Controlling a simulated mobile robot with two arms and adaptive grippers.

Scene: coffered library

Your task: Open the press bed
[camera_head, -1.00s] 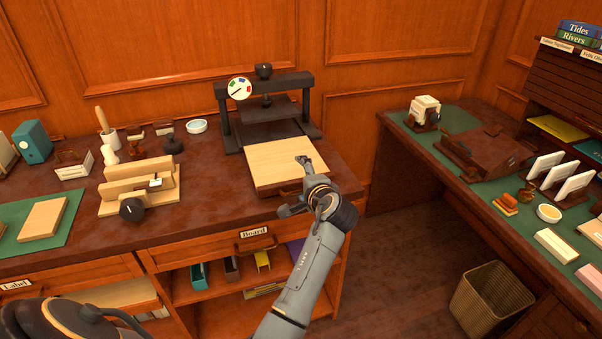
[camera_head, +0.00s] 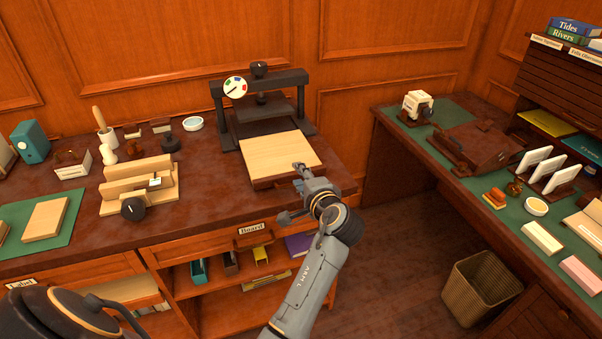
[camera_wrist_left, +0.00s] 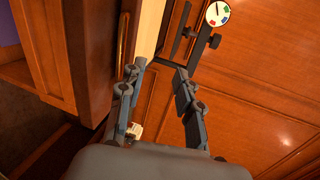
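The press (camera_head: 262,98) is a dark frame with a top knob and a round colored dial, standing at the back of the brown desk. Its bed (camera_head: 280,155), a pale wooden board on a dark base, extends from the frame toward the desk's front edge. My left gripper (camera_head: 291,194) is at the bed's front right corner, fingers spread and empty. In the left wrist view the open fingers (camera_wrist_left: 161,70) have a gap between them. A bar handle (camera_wrist_left: 122,45) lies just beyond them, and the pale board edge (camera_wrist_left: 150,28) is beside it. Contact with the bed cannot be told.
A drawer labeled Board (camera_head: 252,230) is below the press, above open shelves. Wooden jigs (camera_head: 138,185) and small tools stand left on the desk. A wicker basket (camera_head: 482,288) is on the floor, right. A second desk with green mat (camera_head: 450,115) stands right.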

